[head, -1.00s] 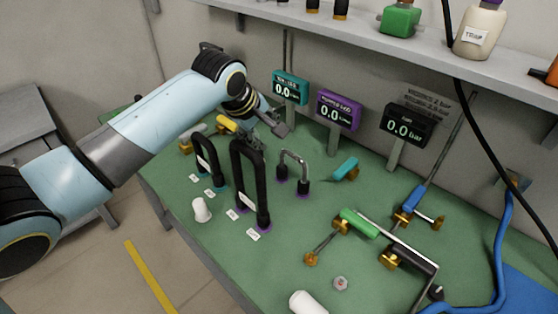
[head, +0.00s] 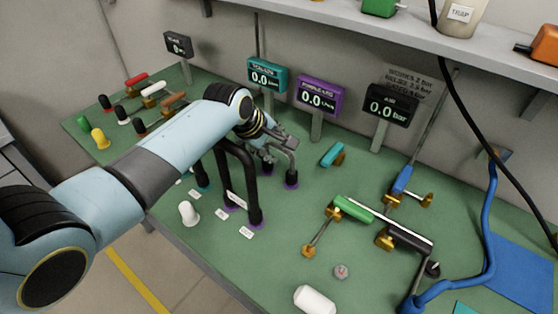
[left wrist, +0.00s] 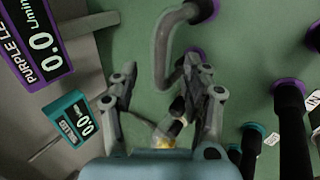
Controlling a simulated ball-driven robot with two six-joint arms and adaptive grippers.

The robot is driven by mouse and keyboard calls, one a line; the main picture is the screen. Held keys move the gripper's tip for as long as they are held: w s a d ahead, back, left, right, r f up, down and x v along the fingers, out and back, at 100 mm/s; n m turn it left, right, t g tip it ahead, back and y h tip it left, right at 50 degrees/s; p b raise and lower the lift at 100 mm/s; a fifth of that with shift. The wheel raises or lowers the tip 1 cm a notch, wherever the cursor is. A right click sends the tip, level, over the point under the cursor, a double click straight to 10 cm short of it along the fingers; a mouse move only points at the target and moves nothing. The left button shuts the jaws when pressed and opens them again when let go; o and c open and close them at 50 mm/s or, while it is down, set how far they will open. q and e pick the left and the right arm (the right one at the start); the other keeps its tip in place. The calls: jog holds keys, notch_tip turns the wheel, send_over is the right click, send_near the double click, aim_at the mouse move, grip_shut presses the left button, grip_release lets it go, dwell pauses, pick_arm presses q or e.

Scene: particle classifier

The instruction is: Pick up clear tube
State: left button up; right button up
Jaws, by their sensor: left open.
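The clear tube, a greyish U-shaped arch (head: 291,160), stands upright on the green bench with its feet in purple rings. My left gripper (head: 287,138) is open at the top of this arch and partly hides it. In the left wrist view the tube (left wrist: 160,55) appears between the two spread fingers of my left gripper (left wrist: 160,78), nearer the right one. One of its feet is partly behind that finger. I cannot tell whether a finger touches the tube. My right gripper is not in view.
A tall black arch (head: 252,180) stands close beside my left gripper. Behind are the teal display (head: 266,76), the purple display (head: 319,97) and the black display (head: 388,105).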

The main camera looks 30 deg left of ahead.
pick_arm(q)
jog(key=shift+c, duration=0.6)
grip_shut()
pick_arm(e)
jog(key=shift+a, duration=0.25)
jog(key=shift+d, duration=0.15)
pick_arm(q)
jog(key=shift+r+p, duration=0.75)
jog(key=shift+p, duration=0.1)
notch_tip(320, 180, up, 3)
jog(key=p, duration=0.4)
jog(key=shift+r, duration=0.1)
jog(key=s+d+r+p, duration=0.1)
jog(key=s+d+r, duration=0.5)
jog(key=d, duration=0.4)
jog(key=shift+r, duration=0.15)
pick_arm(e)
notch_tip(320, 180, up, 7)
